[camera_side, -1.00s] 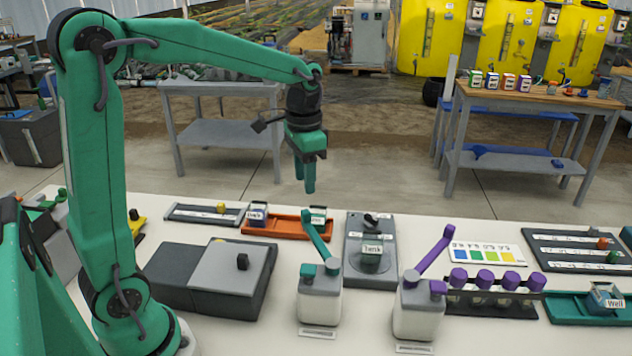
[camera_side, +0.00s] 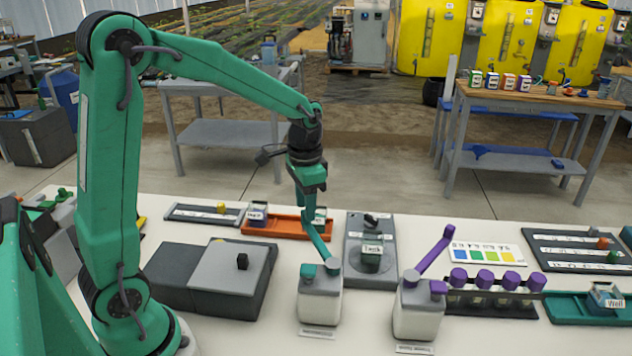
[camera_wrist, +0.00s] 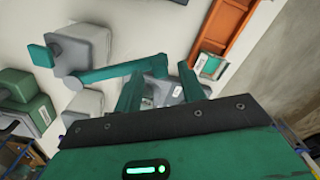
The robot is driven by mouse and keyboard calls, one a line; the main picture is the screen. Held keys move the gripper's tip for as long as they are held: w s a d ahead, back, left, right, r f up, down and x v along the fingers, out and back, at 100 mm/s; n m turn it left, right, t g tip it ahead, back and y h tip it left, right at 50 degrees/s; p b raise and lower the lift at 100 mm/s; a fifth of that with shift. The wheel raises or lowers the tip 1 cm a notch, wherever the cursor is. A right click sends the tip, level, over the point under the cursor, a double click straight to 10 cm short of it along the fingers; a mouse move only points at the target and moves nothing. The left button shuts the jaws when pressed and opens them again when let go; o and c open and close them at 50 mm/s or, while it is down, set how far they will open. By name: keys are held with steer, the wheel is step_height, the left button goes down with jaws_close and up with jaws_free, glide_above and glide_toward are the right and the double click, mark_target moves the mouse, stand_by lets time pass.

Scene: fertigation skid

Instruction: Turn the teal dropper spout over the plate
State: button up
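The teal dropper spout (camera_side: 315,240) is a slanted arm on a grey-topped white bottle (camera_side: 320,303) with a teal cap. Its free tip points back and left, toward the orange tray. My gripper (camera_side: 308,217) is pointed down at that tip. In the wrist view my gripper (camera_wrist: 160,85) has its two fingers apart, and the spout (camera_wrist: 115,73) reaches toward the gap between them. I cannot tell whether a finger touches it.
A bottle with a purple spout (camera_side: 437,250) stands right of the teal one. A grey box (camera_side: 215,280) lies left. Purple-capped vials (camera_side: 490,285) stand further right.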

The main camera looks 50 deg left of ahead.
steer(key=shift+f, duration=0.4)
jaws_close()
steer(key=shift+w, duration=0.1)
steer(key=w+d+m, duration=1)
steer(key=d+m, duration=0.1)
steer(key=m, duration=0.1)
steer(key=shift+m, duration=0.3)
stand_by(0.4)
steer(key=shift+w+r, duration=0.1)
steer(key=shift+w, duration=0.05)
